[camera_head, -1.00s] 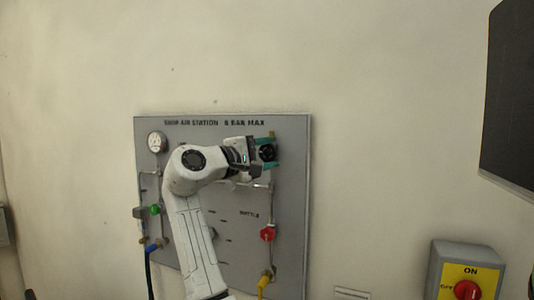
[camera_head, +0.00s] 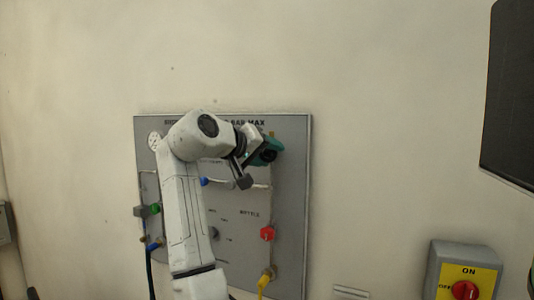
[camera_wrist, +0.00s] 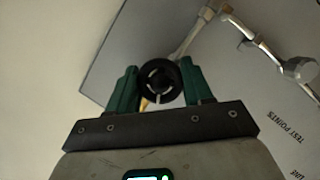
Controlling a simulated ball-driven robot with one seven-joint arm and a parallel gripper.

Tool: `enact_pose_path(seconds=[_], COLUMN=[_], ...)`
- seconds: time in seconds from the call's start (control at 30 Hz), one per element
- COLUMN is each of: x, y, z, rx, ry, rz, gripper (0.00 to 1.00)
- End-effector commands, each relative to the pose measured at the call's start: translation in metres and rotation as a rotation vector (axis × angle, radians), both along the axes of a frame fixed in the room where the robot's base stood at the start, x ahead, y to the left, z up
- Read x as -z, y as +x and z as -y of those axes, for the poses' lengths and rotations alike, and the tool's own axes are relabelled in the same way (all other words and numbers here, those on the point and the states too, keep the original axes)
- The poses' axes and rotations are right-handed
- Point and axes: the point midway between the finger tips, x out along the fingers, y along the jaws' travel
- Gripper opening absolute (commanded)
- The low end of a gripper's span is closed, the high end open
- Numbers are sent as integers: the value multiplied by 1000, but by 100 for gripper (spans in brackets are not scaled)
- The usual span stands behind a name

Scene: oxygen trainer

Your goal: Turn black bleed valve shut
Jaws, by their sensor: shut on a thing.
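The black bleed valve knob (camera_wrist: 147,68) shows as a round black ring between my green fingers in the wrist view. My gripper (camera_wrist: 160,88) is shut on it, with one finger on each side. In the head view my gripper (camera_head: 268,150) is at the upper right of the grey panel (camera_head: 290,200), tilted over, and the knob there is largely hidden by the fingers. The valve's turn angle cannot be read clearly.
On the panel are a red knob (camera_head: 267,233), a green knob (camera_head: 154,209), a blue knob (camera_head: 204,181) and a gauge (camera_head: 154,140). Yellow (camera_head: 263,283) and blue hoses (camera_head: 148,262) hang below. A switch box (camera_head: 466,257) and dark screen (camera_head: 512,95) stand right.

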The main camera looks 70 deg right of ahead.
Motion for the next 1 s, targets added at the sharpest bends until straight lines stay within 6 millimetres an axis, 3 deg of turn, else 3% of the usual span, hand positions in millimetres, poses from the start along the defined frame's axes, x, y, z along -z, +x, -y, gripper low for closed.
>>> enact_pose_path(seconds=[0.5, 1.0], x=[2, 3], y=[0, 0], z=[0, 0], rx=[1, 1], ry=[1, 1], rz=[406, 530], gripper=[20, 20])
